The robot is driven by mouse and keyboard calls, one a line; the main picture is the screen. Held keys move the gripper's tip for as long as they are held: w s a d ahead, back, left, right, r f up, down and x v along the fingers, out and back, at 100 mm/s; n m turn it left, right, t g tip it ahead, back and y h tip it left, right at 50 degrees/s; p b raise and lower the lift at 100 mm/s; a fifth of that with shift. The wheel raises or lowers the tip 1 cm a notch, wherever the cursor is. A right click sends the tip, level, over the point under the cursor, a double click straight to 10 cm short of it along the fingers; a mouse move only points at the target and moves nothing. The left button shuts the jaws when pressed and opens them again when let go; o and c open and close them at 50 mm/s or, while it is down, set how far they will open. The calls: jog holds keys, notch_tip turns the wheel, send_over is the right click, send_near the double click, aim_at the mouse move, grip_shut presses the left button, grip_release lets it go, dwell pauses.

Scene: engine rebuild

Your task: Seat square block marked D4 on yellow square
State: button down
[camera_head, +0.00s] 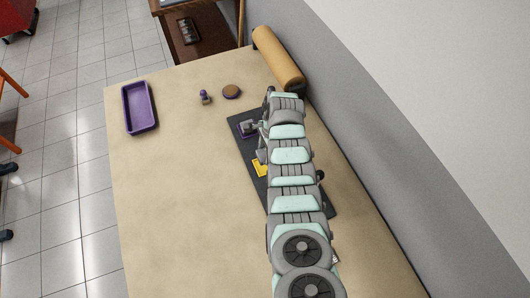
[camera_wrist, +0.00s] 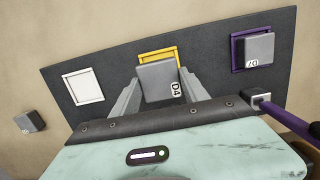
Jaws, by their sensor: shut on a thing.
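The square grey block marked D4 (camera_wrist: 158,84) is held between the two fingers of my gripper (camera_wrist: 160,98) in the wrist view. The yellow square (camera_wrist: 157,54) is a yellow frame on the dark board (camera_wrist: 112,72). The block covers the near part of this frame in the wrist view; I cannot tell whether it touches the board. In the head view the yellow square (camera_head: 260,168) shows beside my arm, with my gripper (camera_head: 262,155) close to it. The held block is not clear there.
The board has an empty white square (camera_wrist: 83,87) and a purple square (camera_wrist: 236,56) bearing another grey block (camera_wrist: 260,48). A loose grey block (camera_wrist: 29,120) lies off the board. A purple tray (camera_head: 127,112), round brown disc (camera_head: 231,91) and tan roll (camera_head: 276,58) are on the table.

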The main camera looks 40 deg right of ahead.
jog(key=shift+f+b, duration=2.35)
jog(key=shift+f, duration=0.55)
jog(key=shift+f, duration=0.35)
jog(key=shift+c, duration=2.4)
grip_release()
jog(key=r, duration=0.3)
jog(key=d+r, duration=0.1)
jog(key=r, duration=0.6)
jog(key=shift+s+d+p, duration=0.2)
jog(key=shift+d+p, duration=0.05)
jog(key=shift+p, duration=0.15)
jog(key=shift+s+r, duration=0.1)
jog(key=shift+r, duration=0.25)
